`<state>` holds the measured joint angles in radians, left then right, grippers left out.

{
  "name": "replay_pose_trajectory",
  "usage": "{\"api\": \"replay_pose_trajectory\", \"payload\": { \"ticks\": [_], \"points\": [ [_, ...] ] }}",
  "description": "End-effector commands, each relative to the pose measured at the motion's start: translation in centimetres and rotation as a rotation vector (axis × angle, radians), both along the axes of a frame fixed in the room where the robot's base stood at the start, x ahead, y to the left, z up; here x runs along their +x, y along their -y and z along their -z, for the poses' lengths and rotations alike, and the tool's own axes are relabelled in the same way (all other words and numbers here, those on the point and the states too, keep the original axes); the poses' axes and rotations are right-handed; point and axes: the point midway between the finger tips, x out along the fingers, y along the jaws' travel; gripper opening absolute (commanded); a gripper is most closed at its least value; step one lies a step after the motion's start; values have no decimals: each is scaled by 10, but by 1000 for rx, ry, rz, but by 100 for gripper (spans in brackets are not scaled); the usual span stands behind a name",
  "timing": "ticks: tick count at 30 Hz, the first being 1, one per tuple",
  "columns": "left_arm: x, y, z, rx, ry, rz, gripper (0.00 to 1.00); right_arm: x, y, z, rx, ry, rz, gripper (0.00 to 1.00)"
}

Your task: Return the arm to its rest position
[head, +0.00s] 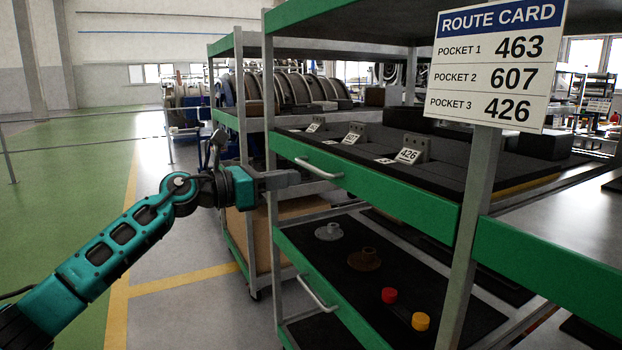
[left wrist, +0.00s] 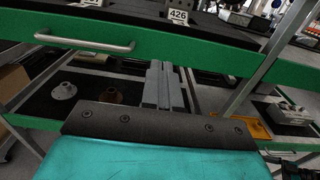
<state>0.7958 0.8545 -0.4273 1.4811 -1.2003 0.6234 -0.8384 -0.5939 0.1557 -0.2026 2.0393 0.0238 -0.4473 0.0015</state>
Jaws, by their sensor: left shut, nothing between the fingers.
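My left arm (head: 122,240) comes in from the lower left in the head view and reaches up to the rack's left post. My left gripper (head: 283,179) is shut and empty, pointing right just in front of the green upper drawer near its handle. In the left wrist view its closed fingers (left wrist: 164,88) lie side by side with nothing between them, below the drawer front. My right gripper is not in view.
The green-framed rack (head: 390,185) holds an upper drawer with tagged grey blocks and the handle (head: 318,168). The lower drawer holds flanged parts, a red cap (head: 389,295) and a yellow cap (head: 420,321). A route card (head: 495,62) stands at right.

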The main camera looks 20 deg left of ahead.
Motion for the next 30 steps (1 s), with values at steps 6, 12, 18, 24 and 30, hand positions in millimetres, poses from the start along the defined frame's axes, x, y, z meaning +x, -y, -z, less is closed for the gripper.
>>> {"api": "replay_pose_trajectory", "payload": {
  "ticks": [6, 12, 18, 24, 30],
  "points": [
    [-3, 2, 3, -20, -12, 6, 0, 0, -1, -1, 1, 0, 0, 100],
    [-15, 39, 45, -331, -179, 46, 0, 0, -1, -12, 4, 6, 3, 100],
    [-47, 74, 113, -905, -510, 19, 0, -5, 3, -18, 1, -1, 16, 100],
    [-95, 85, 191, -1489, -860, -131, 0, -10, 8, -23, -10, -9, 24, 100],
    [-170, 89, 275, -2071, -1168, -409, 0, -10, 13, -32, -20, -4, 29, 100]
  ]
}}
